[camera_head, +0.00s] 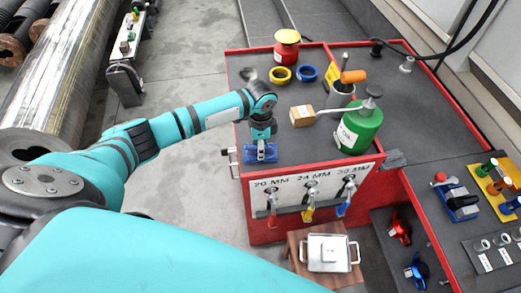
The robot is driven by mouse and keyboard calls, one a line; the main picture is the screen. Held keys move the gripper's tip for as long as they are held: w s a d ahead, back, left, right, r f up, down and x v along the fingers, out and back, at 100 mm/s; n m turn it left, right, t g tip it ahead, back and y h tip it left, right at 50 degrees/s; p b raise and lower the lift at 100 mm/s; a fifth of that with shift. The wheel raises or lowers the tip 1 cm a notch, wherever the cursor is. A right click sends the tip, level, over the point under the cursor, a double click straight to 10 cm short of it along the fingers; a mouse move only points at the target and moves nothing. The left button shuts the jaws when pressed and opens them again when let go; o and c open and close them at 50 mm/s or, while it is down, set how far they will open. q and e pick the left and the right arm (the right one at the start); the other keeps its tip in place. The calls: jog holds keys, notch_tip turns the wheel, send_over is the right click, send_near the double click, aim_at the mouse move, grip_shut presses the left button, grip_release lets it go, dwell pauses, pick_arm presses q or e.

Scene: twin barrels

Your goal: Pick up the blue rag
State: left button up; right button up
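A blue rag (249,154) lies at the front left corner of the dark-topped red bench. My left gripper (261,152) points down right over the rag, its fingertips at or touching the cloth. The gripper hides the middle of the rag, and blue shows on both sides of it. I cannot tell whether the fingers are closed on the cloth. My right gripper is not in view.
A metal case (328,254) sits low in front. Bare bench top lies right of the gripper.

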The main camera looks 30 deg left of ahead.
pick_arm(q)
grip_shut()
dwell(0.3)
jog(key=shift+r, duration=0.15)
jog(key=shift+w+r+b, duration=0.1)
jog(key=shift+r+b, duration=0.25)
jog(key=shift+r, duration=0.25)
jog(key=shift+s+d+r+b, duration=0.15)
jog(key=shift+s+r+b, duration=0.05)
jog(key=shift+r, duration=0.3)
jog(key=shift+s+d+r+b, duration=0.15)
jog(key=shift+r+b, duration=0.05)
jog(key=shift+r, duration=0.25)
jog(key=s+d+r+b, duration=0.1)
jog(key=s+d+b, duration=0.1)
jog(key=s+d, duration=0.7)
jog(key=s, duration=0.2)
jog(key=shift+s+d+r, duration=0.3)
jog(key=shift+s+d, duration=0.05)
jog(key=shift+d, duration=0.05)
